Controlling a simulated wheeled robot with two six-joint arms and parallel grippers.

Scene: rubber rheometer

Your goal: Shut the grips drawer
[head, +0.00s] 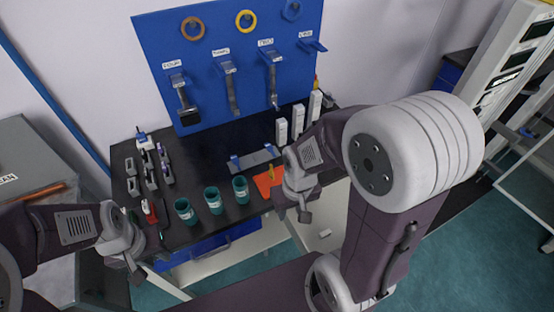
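A blue drawer (208,246) shows under the front edge of the black bench, left of the middle in the head view, with a dark handle on its front. I cannot read a label on it, and I cannot tell how far out it stands. My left gripper (135,268) is at the bench's front left corner, left of the drawer and apart from its handle. My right gripper (304,211) is at the bench's front edge, to the right of the drawer. Both grippers point down and seem empty; their finger gaps are too small to judge.
Several green cups (214,200) stand near the bench's front edge above the drawer. An orange sheet (267,183) lies beside my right gripper. Small grey holders (150,177) stand at the left. A blue tool board (240,105) rises behind. A grey cabinet (30,150) stands at left.

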